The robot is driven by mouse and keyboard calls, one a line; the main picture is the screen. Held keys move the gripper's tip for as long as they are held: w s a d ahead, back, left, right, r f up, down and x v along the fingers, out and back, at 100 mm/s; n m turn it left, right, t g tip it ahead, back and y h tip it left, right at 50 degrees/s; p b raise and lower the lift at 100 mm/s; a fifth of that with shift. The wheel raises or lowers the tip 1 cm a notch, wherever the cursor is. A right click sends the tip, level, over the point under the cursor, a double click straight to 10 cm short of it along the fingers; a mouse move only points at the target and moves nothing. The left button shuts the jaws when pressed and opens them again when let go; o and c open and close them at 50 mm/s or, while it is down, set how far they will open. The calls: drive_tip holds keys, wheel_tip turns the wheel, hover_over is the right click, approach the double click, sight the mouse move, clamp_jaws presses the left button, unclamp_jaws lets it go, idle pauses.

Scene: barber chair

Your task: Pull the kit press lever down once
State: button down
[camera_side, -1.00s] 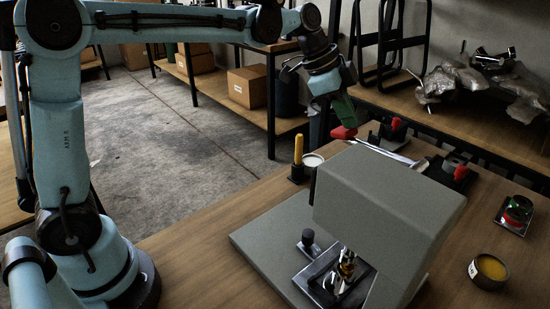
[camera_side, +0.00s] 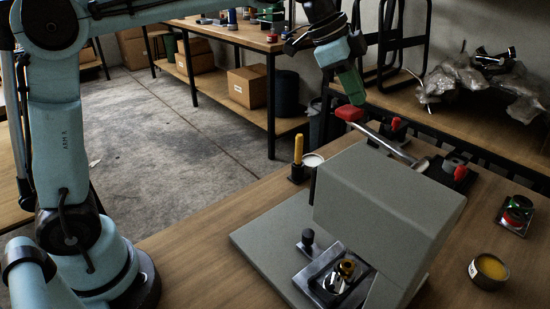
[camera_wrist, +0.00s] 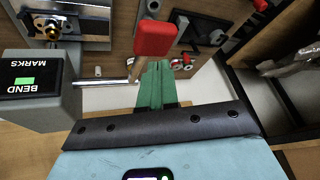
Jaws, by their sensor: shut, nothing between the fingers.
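The grey kit press (camera_side: 385,205) stands on the wooden table. Its metal lever (camera_side: 392,149) sticks out behind it and ends in a red handle (camera_side: 349,113), raised above the table. A brass piece (camera_side: 347,268) sits in the fixture under the press head. My gripper (camera_side: 357,99), with green fingers, is shut and empty, with its tips just above the red handle. In the wrist view the red handle (camera_wrist: 156,38) covers part of the area by my fingertips (camera_wrist: 158,64). I cannot tell whether they touch.
An amber tin (camera_side: 488,270) and a red-green part (camera_side: 515,214) lie at the right.

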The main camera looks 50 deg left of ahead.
drive_tip(key=shift+d+r, duration=0.25)
drive_tip(key=shift+r, duration=0.6)
drive_tip(key=shift+d+r, duration=0.3)
drive_tip(key=shift+r, duration=0.6)
drive_tip(key=shift+d+r, duration=0.25)
drive_tip(key=shift+r, duration=0.6)
drive_tip(key=s+a+f+n+t+y, duration=0.1)
drive_tip(key=s+a+f+n+y, duration=0.1)
drive_tip(key=s+a+f+n, duration=0.3)
drive_tip(key=s+a+f+n+t+y, duration=0.2)
drive_tip(key=s+a+f+n, duration=0.4)
drive_tip(key=s+f, duration=0.6)
drive_tip(key=s+n, duration=0.1)
drive_tip(key=s, duration=0.1)
drive_tip(key=shift+s+a+f+n, duration=0.15)
drive_tip(key=shift+s+f+n, duration=0.15)
drive_tip(key=shift+s+f, duration=0.05)
drive_tip(key=c, duration=1.8)
unclamp_jaws()
